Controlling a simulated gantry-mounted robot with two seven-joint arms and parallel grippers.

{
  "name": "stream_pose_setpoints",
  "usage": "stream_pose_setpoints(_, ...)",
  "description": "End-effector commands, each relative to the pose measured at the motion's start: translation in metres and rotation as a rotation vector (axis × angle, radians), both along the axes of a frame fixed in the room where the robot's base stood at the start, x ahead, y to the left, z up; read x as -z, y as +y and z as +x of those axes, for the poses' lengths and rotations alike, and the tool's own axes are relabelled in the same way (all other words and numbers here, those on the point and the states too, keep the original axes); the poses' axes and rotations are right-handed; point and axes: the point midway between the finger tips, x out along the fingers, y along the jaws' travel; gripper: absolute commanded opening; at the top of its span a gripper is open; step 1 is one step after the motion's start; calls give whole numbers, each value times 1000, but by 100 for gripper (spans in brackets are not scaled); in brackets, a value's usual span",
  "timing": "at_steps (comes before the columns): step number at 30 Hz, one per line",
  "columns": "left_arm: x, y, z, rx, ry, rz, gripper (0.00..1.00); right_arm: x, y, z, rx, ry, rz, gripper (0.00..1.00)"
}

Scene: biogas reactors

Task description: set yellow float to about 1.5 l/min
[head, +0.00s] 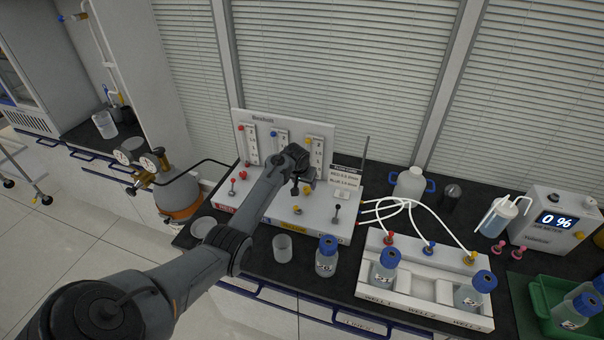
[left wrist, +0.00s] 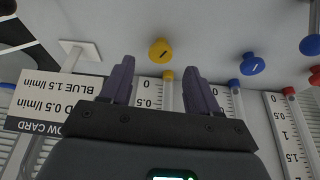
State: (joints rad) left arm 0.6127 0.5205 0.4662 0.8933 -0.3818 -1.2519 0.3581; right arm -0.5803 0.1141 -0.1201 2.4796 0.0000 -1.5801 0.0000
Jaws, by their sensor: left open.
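The flow panel (head: 252,142) stands upright at the back of the bench with red, blue and yellow scales. In the left wrist view, upside down, the yellow float (left wrist: 168,75) sits near the 0 mark of the yellow scale (left wrist: 149,94). My left gripper (head: 299,188) is in front of the panel's yellow side. In the wrist view its open, empty fingers (left wrist: 159,82) point toward the yellow knob, with a gap. My right gripper is not in view.
Blue (left wrist: 252,64) and red (left wrist: 315,75) knobs are close beside the yellow one. A flow card (head: 346,180) stands right of the panel. Small levers (head: 336,213) rise from the base. A beaker (head: 282,247) and blue-capped bottle (head: 326,261) stand in front.

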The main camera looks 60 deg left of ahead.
Motion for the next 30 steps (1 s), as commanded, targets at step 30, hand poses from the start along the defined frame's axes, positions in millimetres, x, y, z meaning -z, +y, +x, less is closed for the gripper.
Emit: stream_pose_setpoints(30, -60, -15, -21, -1, 1, 0, 61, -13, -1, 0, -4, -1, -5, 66)
